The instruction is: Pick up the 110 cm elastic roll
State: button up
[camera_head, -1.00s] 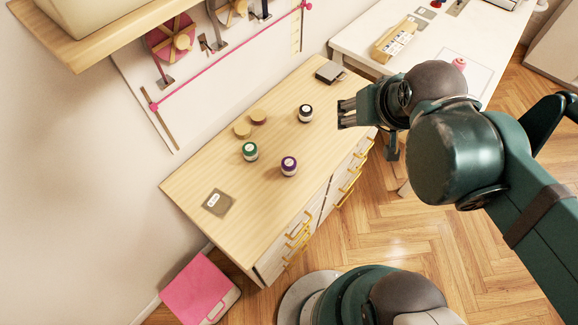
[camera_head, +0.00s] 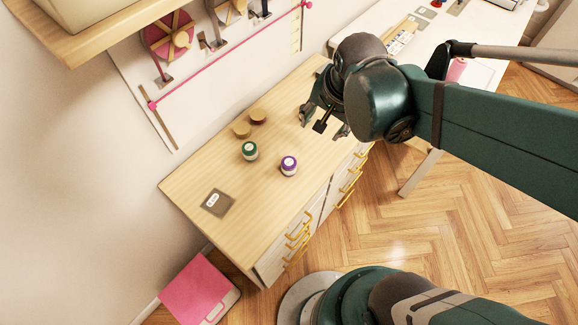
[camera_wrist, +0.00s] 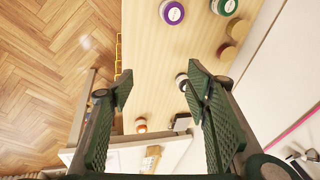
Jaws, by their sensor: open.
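Several small rolls with white-labelled tops stand on the wooden cabinet top (camera_head: 225,165): a green roll (camera_head: 249,151) and a purple roll (camera_head: 288,166). The purple roll (camera_wrist: 172,12) and green roll (camera_wrist: 225,6) also show at the top of the wrist view. A black roll (camera_wrist: 182,80) stands just left of the right finger in the wrist view; in the head view it is hidden by my arm. The labels are too small to read, so I cannot tell which is 110 cm. My gripper (camera_head: 322,125) is open and empty above the cabinet's right part; its spread fingers (camera_wrist: 162,85) fill the wrist view.
Two round wooden pieces (camera_head: 250,123) lie behind the green roll. A wall board with a pink rod (camera_head: 230,58) rises behind. A white table (camera_head: 480,72) with a pink spool (camera_head: 457,69) stands right.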

aim_at(289, 162)
jog(key=a+f+m+g, duration=0.1)
jog(key=a+f+m, duration=0.1)
jog(key=f, duration=0.2)
jog(key=a+f+m+g, duration=0.1)
jog(key=a+f+m, duration=0.2)
jog(key=f, duration=0.1)
jog(key=w+a+f+m+g+b, duration=0.1)
jog(key=a+f+m, duration=0.1)
jog(key=a+f, duration=0.1)
jog(key=shift+w+a+f, duration=0.1)
jog(key=shift+a+f, duration=0.15)
jog(key=shift+f, duration=0.3)
jog(key=shift+a+f+m+g+h, duration=0.3)
jog(key=shift+a+f+m, duration=0.1)
jog(key=shift+f+m, duration=0.25)
jog(key=shift+f, duration=1.35)
jog(key=shift+f+b, duration=0.7)
jog(key=shift+f, duration=1.85)
